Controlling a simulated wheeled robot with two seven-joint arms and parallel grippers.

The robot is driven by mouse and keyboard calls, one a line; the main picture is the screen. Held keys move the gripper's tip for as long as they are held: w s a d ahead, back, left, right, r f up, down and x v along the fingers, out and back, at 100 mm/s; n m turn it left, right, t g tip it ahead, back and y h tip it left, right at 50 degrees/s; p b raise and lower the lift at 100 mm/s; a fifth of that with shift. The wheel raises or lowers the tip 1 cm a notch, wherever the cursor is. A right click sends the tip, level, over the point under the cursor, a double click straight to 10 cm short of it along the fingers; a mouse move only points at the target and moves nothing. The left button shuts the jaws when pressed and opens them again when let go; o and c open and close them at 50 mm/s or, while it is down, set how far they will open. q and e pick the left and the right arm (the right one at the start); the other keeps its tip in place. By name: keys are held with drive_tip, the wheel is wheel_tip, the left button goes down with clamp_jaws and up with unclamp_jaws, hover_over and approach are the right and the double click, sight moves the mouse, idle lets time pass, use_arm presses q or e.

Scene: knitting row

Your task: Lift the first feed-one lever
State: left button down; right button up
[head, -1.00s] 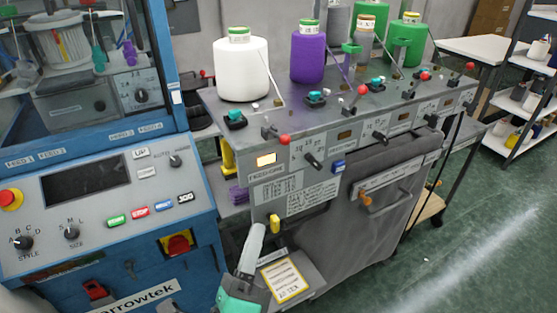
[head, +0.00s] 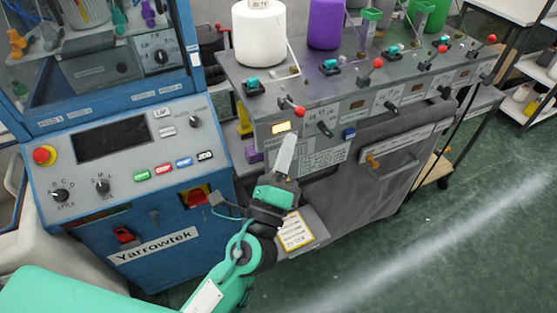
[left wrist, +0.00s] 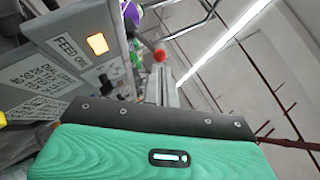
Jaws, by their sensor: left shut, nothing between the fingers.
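The first feed-one lever, with a red ball knob (head: 299,111), sticks out of the front edge of the grey feed unit, just right of a lit amber lamp (head: 281,128). In the left wrist view, the red knob (left wrist: 159,55) shows beyond my fingers, and the lit lamp (left wrist: 97,43) is next to a "FEED ONE" label (left wrist: 68,46). My left gripper (head: 288,138) is shut and empty, its pale fingers pointing up below the lamp and the knob. A gap shows between fingertips and knob in the head view. My right gripper is in neither view.
Several similar red-knobbed levers (head: 378,63) line the unit to the right. A black-handled knob (head: 324,129) is close to the right of the first lever. White (head: 259,35) and purple (head: 325,25) yarn cones stand behind. The blue machine's control panel (head: 120,150) is at left.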

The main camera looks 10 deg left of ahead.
use_arm(q)
drive_tip(key=p+x, duration=0.1)
drive_tip(key=x, duration=0.2)
drive_tip(key=shift+r, duration=0.1)
drive_tip(key=shift+w, duration=0.3)
drive_tip(key=shift+p, duration=0.4)
wheel_tip(320, 180, up, 7)
drive_tip(key=n+g+y+p, duration=0.1)
drive_tip(key=n+p, duration=0.1)
drive_tip(key=p, duration=0.7)
hover_over(298, 116)
drive_tip(key=a, duration=0.2)
drive_tip(key=shift+a+r, duration=0.1)
drive_tip(key=shift+a, duration=0.1)
drive_tip(key=shift+b, duration=0.3)
idle(0.6)
